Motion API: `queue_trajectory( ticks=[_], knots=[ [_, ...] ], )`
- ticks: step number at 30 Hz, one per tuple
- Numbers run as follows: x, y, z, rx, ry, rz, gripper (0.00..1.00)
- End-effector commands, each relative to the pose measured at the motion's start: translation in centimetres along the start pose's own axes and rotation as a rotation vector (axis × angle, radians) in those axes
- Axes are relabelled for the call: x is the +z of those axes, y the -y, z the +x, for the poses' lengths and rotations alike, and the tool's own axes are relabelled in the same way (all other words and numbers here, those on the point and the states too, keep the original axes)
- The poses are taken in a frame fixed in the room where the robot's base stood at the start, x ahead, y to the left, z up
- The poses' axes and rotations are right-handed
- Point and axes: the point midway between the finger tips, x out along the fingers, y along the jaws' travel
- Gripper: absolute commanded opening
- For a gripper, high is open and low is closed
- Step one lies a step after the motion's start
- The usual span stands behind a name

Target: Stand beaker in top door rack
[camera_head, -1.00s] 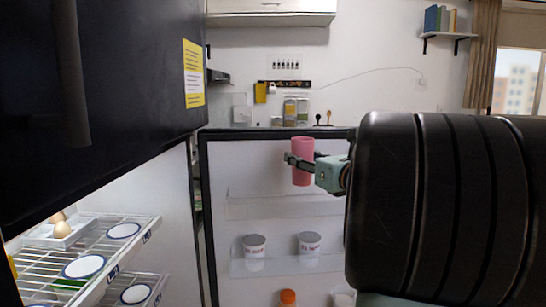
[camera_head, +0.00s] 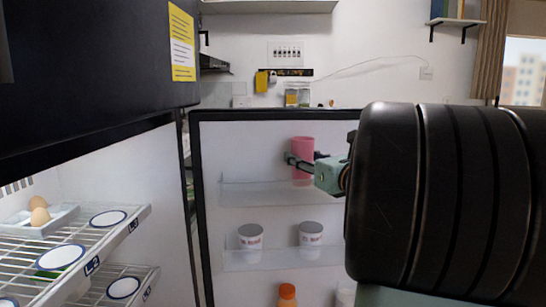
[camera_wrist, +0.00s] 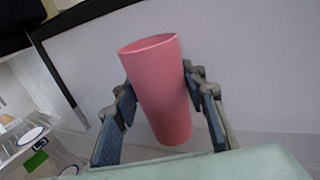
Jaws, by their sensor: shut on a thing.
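The pink beaker (camera_head: 303,150) is held upright in my gripper (camera_head: 300,160), in front of the inner face of the open fridge door. In the wrist view the beaker (camera_wrist: 160,92) sits between the two fingers of my gripper (camera_wrist: 160,105), which touch its sides. The top door rack (camera_head: 265,192) is a clear shelf. In the head view the beaker's lower end is close to the rack's upper edge; I cannot tell whether it is inside the rack or in front of it.
A lower door rack (camera_head: 270,260) holds two white tubs (camera_head: 250,240) with grey lids. An orange-capped bottle (camera_head: 287,294) stands below. On the left, wire fridge shelves (camera_head: 75,245) hold blue-rimmed plates and eggs (camera_head: 39,210). The top rack's left part looks empty.

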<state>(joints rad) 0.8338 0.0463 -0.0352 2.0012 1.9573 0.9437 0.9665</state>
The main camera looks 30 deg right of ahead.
Motion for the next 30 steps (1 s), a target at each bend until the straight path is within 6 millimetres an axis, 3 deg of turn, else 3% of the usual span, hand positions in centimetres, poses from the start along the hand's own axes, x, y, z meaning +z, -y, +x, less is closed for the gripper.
queue_trajectory(
  ticks=[7, 23, 24, 28, 30],
  knots=[
    [-2.8, -0.1, -0.4, -0.004, 0.002, 0.0, 0.07],
    [-3.5, -0.1, -0.4, -0.004, 0.002, 0.0, 0.07],
    [-3.5, -0.1, -0.4, -0.004, 0.0, 0.0, 0.41],
    [-3.5, -0.1, -0.4, -0.004, 0.0, 0.0, 0.55],
    [-3.5, -0.1, -0.4, -0.004, 0.0, 0.0, 0.56]
  ],
)
